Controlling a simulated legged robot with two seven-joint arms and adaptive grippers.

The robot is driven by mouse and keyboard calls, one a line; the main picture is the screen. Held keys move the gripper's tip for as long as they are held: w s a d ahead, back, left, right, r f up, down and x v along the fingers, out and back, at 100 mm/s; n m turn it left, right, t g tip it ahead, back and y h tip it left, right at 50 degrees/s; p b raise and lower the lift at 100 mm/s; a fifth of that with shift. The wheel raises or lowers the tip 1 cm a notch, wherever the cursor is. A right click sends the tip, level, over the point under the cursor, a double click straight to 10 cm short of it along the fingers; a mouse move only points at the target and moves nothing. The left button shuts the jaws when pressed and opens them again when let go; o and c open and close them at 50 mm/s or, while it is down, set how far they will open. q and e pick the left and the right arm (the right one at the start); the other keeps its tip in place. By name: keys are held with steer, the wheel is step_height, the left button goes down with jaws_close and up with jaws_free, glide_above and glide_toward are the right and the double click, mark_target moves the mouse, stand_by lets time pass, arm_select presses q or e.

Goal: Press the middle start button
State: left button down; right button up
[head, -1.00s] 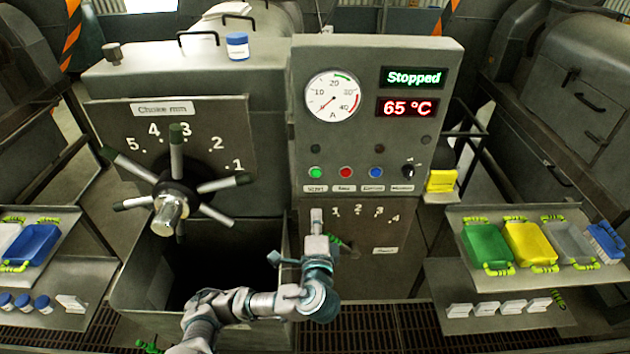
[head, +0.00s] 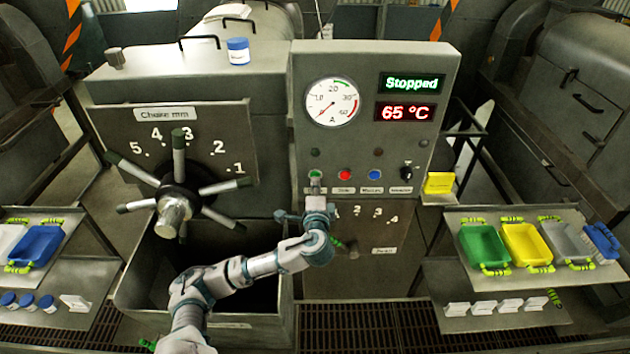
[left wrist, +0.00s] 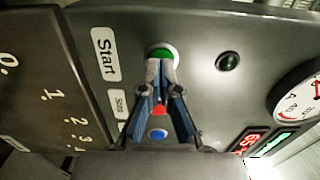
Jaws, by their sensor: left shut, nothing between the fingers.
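The grey control panel (head: 300,120) faces me with a row of a green button (head: 314,173), a red button (head: 344,174), a blue button (head: 375,174) and a black knob (head: 406,172). In the left wrist view the green button (left wrist: 163,50) sits beside the "Start" label (left wrist: 105,54). My left gripper (head: 315,182) is shut and empty, its tips at the lower edge of the green button. In the left wrist view the gripper (left wrist: 160,68) partly covers the green and red buttons. I cannot tell whether it touches the green one. My right gripper is not in view.
The display (head: 412,83) reads "Stopped", above a 65 °C readout (head: 405,111). A dial gauge (head: 332,102) is at upper left of the panel. A spoked choke wheel (head: 178,190) stands left of my arm. Shelves with colored trays (head: 484,246) are at the right.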

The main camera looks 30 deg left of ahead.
arm_select(q)
steer(key=shift+w+a, duration=0.2)
steer(key=shift+w, duration=0.2)
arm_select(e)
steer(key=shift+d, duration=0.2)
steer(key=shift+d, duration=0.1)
arm_select(q)
steer(key=shift+a, duration=0.1)
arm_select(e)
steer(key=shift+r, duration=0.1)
